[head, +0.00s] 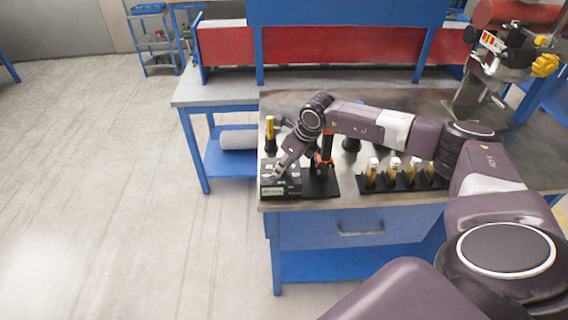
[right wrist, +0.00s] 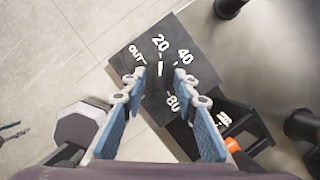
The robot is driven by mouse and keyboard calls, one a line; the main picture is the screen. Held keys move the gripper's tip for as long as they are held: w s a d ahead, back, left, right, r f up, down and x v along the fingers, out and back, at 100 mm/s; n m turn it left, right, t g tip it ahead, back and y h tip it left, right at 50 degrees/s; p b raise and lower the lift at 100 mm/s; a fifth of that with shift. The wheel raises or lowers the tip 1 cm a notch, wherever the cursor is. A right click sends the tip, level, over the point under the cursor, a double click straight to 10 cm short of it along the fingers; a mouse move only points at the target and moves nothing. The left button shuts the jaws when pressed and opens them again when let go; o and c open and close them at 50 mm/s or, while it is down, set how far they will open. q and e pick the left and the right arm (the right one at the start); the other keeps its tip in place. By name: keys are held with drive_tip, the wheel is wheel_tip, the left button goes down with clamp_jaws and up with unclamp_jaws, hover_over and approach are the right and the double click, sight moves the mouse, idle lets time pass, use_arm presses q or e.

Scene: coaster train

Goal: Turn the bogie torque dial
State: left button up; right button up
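The torque dial's dark box (head: 281,190) sits at the near left corner of the workbench. In the right wrist view its black dial face (right wrist: 140,56) shows white marks OUT, 20, 40 and 80, with a short white line between the fingertips. The knob's outline is hard to tell from the black face. My right gripper (head: 284,162) points down over the box and partly covers it in the head view. In the right wrist view the right gripper's (right wrist: 162,77) two blue-padded fingers stand apart over the dial face. I cannot tell whether they touch the knob. My left gripper is not in view.
A clamp device with a red cylinder (head: 515,45) is at the back right. The floor left of the bench is clear.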

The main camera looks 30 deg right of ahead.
drive_tip(key=shift+f, duration=0.1)
clamp_jaws()
idle(0.4)
drive_tip(key=m+b, duration=0.1)
drive_tip(key=m+h+b, duration=0.1)
drive_tip(key=shift+a+f+m, duration=0.15)
drive_tip(key=shift+a+m, duration=0.05)
drive_tip(key=shift+m, duration=0.2)
drive_tip(key=m+h+b, duration=0.1)
drive_tip(key=m+b, duration=0.2)
drive_tip(key=shift+w+a+b, duration=0.1)
drive_tip(key=shift+a+b, duration=0.1)
drive_tip(key=shift+b, duration=0.1)
drive_tip(key=shift+a+r+m+h+b, duration=0.15)
drive_tip(key=shift+m+h+b, duration=0.65)
drive_tip(key=shift+m+b, duration=1.05)
drive_tip(key=shift+r+m, duration=0.1)
drive_tip(key=shift+m, duration=0.15)
unclamp_jaws()
